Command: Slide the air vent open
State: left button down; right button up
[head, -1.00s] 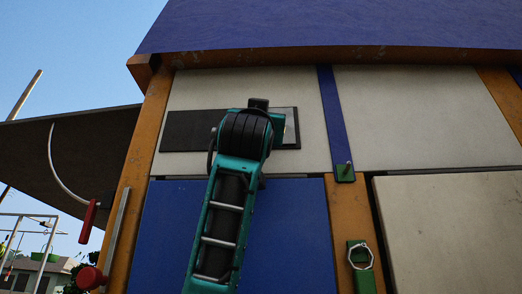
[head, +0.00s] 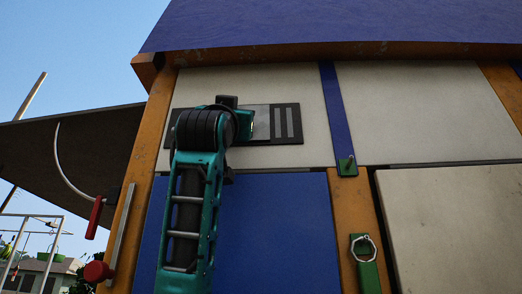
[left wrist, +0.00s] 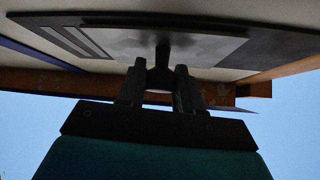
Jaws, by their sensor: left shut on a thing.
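The air vent is a dark, flat rectangular frame (head: 294,138) on the upper white wall panel. A grey sliding plate (head: 262,123) sits in it, and pale upright slots (head: 283,122) show to the right of the plate. My left gripper (head: 246,124) is in front of the vent, its fingers largely hidden by my arm. In the left wrist view, the fingers (left wrist: 160,90) are shut on a dark knob (left wrist: 163,52) that stands out from the grey plate (left wrist: 130,42). The slots (left wrist: 85,40) also show there. My right gripper is not in view.
A blue panel (head: 270,230) lies below the vent, between orange posts (head: 145,165). A blue overhang (head: 330,25) is above. Red-handled hardware (head: 96,215) is at the left, and a green latch with a ring (head: 364,255) at the lower right.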

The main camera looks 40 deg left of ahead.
pick_arm(q)
jog(key=s+a, duration=0.4)
jog(key=a, duration=0.2)
jog(key=shift+s+a, duration=0.15)
jog(key=shift+a, duration=0.2)
jog(key=shift+r, duration=0.1)
jog(key=c, duration=1.1)
grip_release()
jog(key=shift+o, duration=1.3)
jog(key=shift+s+a, duration=0.1)
jog(key=shift+a, duration=0.05)
jog(key=shift+o, duration=0.3)
jog(key=b+v, duration=0.5)
jog(key=v, duration=0.8)
